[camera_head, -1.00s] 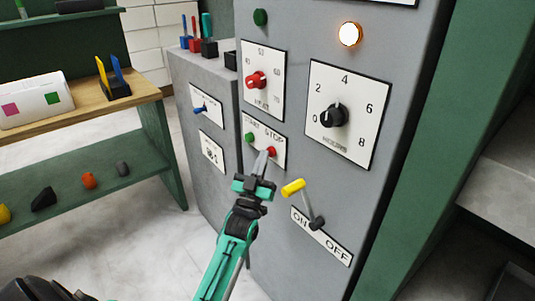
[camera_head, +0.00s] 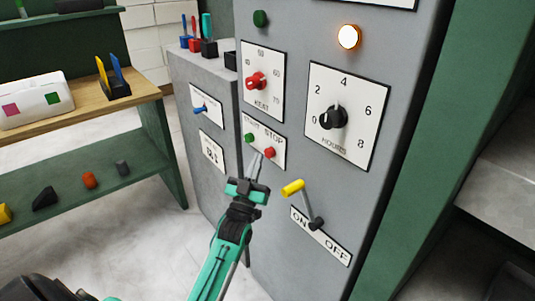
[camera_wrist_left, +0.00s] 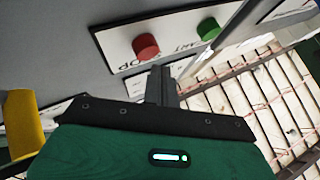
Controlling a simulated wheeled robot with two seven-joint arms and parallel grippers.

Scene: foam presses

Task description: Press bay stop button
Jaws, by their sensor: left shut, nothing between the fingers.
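The red stop button (camera_head: 270,153) sits on the white start/stop plate (camera_head: 279,143) on the grey cabinet. The green start button (camera_head: 250,138) is to its left. My left gripper (camera_head: 256,162) is shut and empty, with its fingertips just below and left of the red button in the head view. In the left wrist view the red button (camera_wrist_left: 146,46) and green button (camera_wrist_left: 208,29) lie beyond the fingers (camera_wrist_left: 161,80), and a gap seems to show between the fingers and the red button. My right gripper is not in view.
A lever with a yellow handle (camera_head: 293,188) sticks out below right, above the ON/OFF plate (camera_head: 322,236). A red heat knob (camera_head: 256,81) and a black hours knob (camera_head: 333,117) are above. A lit lamp (camera_head: 349,37) glows. A green workbench (camera_head: 160,140) stands left.

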